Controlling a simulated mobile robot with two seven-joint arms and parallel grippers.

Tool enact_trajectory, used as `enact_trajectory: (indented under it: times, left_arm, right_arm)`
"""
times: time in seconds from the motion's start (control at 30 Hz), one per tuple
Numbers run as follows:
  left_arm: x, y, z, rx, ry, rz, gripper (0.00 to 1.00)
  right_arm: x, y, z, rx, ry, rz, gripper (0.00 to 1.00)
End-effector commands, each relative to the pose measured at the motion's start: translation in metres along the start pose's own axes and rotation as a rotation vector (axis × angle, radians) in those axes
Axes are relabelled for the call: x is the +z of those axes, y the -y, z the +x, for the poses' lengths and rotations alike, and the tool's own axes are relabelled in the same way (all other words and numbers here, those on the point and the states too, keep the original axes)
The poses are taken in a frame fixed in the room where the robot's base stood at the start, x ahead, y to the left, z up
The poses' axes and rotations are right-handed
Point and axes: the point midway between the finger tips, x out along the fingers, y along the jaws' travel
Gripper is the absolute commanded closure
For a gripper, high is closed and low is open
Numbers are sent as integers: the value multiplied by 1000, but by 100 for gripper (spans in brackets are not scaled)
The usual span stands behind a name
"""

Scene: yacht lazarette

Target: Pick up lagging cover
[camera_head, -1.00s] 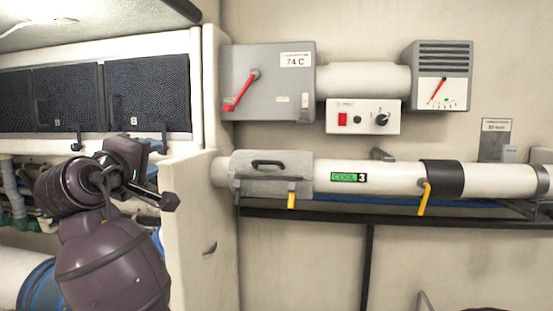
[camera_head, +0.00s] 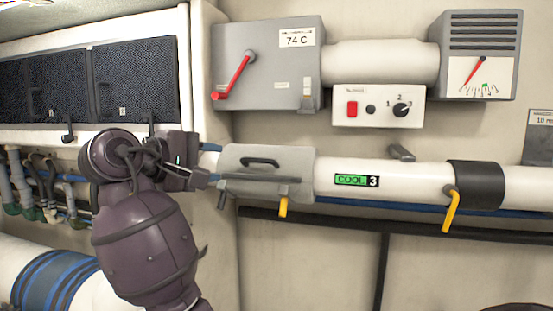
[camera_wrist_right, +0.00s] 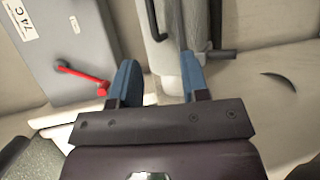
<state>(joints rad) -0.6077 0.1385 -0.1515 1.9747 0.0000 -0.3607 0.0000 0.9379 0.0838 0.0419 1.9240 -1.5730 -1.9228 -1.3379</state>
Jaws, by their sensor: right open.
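The lagging cover (camera_head: 265,170) is a grey half-round shell with a black handle (camera_head: 260,161). It sits around the left end of the white pipe on the wall, with a yellow-tipped lever (camera_head: 283,207) hanging below it. My right gripper (camera_head: 212,163) is at the cover's left end, open and empty, its blue fingers pointing toward the cover. In the right wrist view the open fingers (camera_wrist_right: 160,75) are spread before the cover (camera_wrist_right: 166,28) and its handle shows at the top. Whether the fingers touch the cover cannot be told. My left gripper is not in view.
A grey box (camera_head: 266,65) with a red lever and a 74 C label is above the cover. A control panel (camera_head: 379,106) and a gauge box (camera_head: 478,55) are to its right. A black rail (camera_head: 340,225) runs below the pipe. The panelled locker (camera_head: 85,85) is left.

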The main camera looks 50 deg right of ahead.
Motion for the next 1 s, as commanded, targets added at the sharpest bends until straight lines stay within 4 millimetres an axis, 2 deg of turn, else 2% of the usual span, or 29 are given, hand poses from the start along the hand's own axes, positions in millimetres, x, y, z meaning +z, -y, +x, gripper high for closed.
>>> enact_trajectory:
  times: [0.3, 0.63, 0.8, 1.0]
  left_arm:
    - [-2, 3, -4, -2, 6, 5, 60]
    - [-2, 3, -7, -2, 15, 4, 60]
    - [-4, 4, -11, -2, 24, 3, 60]
    - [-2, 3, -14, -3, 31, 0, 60]
  right_arm:
    - [1, -1, 40, 1, 2, 0, 58]
    - [4, -4, 64, 1, 2, 1, 58]
    - [12, -10, 86, 2, 4, 0, 58]
    - [11, -9, 105, 1, 0, -1, 58]
